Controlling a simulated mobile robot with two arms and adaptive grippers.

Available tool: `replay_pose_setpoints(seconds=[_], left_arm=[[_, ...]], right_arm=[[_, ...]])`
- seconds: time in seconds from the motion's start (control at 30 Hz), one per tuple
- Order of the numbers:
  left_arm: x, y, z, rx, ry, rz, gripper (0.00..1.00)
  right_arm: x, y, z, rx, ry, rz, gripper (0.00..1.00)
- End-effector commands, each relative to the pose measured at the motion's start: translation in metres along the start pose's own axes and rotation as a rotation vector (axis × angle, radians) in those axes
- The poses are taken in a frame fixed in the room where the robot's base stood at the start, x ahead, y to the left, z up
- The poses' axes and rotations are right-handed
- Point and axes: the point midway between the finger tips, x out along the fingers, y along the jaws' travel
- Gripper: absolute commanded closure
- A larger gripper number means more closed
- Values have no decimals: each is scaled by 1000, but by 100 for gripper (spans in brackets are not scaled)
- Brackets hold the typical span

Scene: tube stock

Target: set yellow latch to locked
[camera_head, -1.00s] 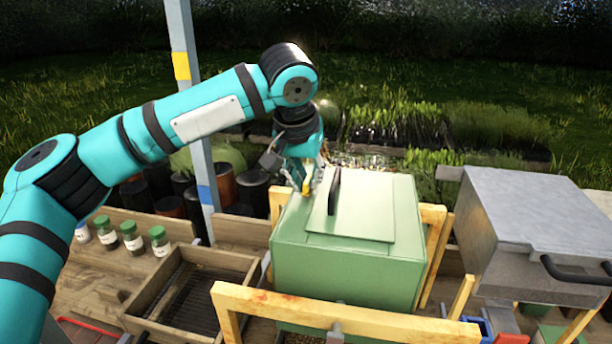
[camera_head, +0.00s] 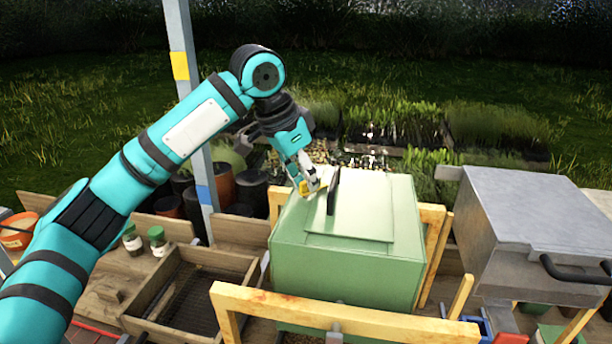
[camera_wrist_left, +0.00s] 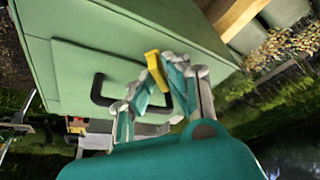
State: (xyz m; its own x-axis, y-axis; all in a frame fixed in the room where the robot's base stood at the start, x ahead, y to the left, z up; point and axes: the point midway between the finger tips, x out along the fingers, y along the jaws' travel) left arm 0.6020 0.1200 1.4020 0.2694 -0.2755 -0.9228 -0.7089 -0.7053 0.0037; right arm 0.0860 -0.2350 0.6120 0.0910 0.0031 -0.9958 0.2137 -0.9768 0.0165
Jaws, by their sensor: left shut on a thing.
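The yellow latch (camera_head: 311,187) sits on top of the pale green box (camera_head: 345,265), at its far left part beside the black handle (camera_head: 333,191). My left gripper (camera_head: 307,180) reaches down from the left and is shut on the yellow latch. In the left wrist view the yellow latch (camera_wrist_left: 157,69) lies between the fingertips (camera_wrist_left: 158,82), close to the black handle (camera_wrist_left: 98,88). The fingers partly cover the latch, and I cannot read its setting. My right gripper is not in view.
A wooden frame (camera_head: 300,308) stands around the green box. A grey metal box (camera_head: 535,225) with a black handle is to the right. A wooden tray (camera_head: 165,327) and green-lidded jars (camera_head: 158,241) are at the left. A grey post (camera_head: 185,100) rises behind my arm.

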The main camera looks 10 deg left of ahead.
Motion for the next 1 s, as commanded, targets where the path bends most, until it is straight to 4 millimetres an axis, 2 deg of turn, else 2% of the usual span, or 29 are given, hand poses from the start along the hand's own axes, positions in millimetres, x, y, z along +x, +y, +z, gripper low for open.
replay_pose_setpoints(seconds=[0.6, 1.0], left_arm=[[0, 3, 0, 514, 0, 217, 100], [0, 3, 1, 700, -2, 292, 100]], right_arm=[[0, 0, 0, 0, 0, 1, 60], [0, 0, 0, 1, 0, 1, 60]])
